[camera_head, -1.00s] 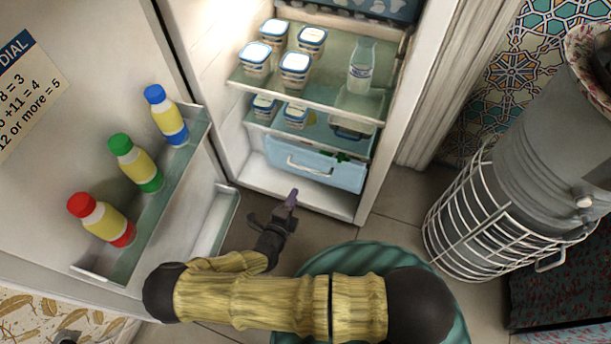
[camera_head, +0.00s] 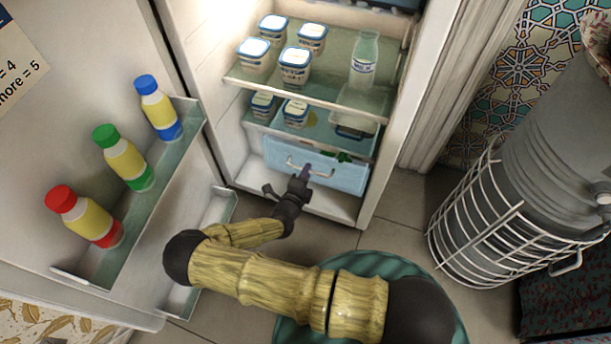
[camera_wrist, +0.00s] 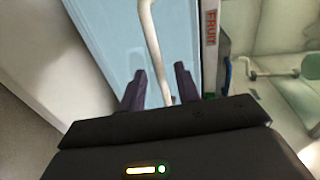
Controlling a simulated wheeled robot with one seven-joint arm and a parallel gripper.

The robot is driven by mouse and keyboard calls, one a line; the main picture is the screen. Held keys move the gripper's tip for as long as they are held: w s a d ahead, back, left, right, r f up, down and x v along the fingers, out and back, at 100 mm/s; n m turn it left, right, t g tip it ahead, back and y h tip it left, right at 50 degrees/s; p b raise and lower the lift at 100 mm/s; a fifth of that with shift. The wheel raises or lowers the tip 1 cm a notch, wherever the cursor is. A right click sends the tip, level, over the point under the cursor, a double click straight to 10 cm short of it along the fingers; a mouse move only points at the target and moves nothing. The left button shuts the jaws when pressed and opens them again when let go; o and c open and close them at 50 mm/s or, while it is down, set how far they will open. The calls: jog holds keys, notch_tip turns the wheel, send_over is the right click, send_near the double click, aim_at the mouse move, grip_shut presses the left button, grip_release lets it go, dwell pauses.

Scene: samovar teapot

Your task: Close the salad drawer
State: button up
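The salad drawer (camera_head: 343,178), with a light blue front, is at the bottom of the fridge. It stands partly open, with green contents showing over its top edge. Its white bar handle (camera_head: 322,173) is at the front. My gripper (camera_head: 286,180) is open at the handle. In the wrist view, the two dark fingers of my gripper (camera_wrist: 159,86) stand apart, with the handle (camera_wrist: 152,40) running between them in the picture. The blue drawer front (camera_wrist: 108,35) is behind them. I cannot tell whether the fingers touch the handle.
The open fridge door with bottles (camera_head: 122,157) is at the left. Shelves above the drawer hold several tubs (camera_head: 296,64) and a glass bottle (camera_head: 363,60). A white wire basket (camera_head: 480,225) stands at the right. A green round object (camera_head: 300,330) lies below my arm.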

aim_at(312, 162)
grip_shut()
jog(key=shift+w+d+r+p, duration=0.1)
jog(key=shift+w+d+p, duration=0.2)
jog(key=shift+w+p, duration=0.4)
jog(key=shift+w+d+p, duration=0.3)
jog(key=shift+w+p, duration=0.05)
jog(key=shift+w, duration=0.9)
grip_release()
jog(key=shift+d, duration=0.1)
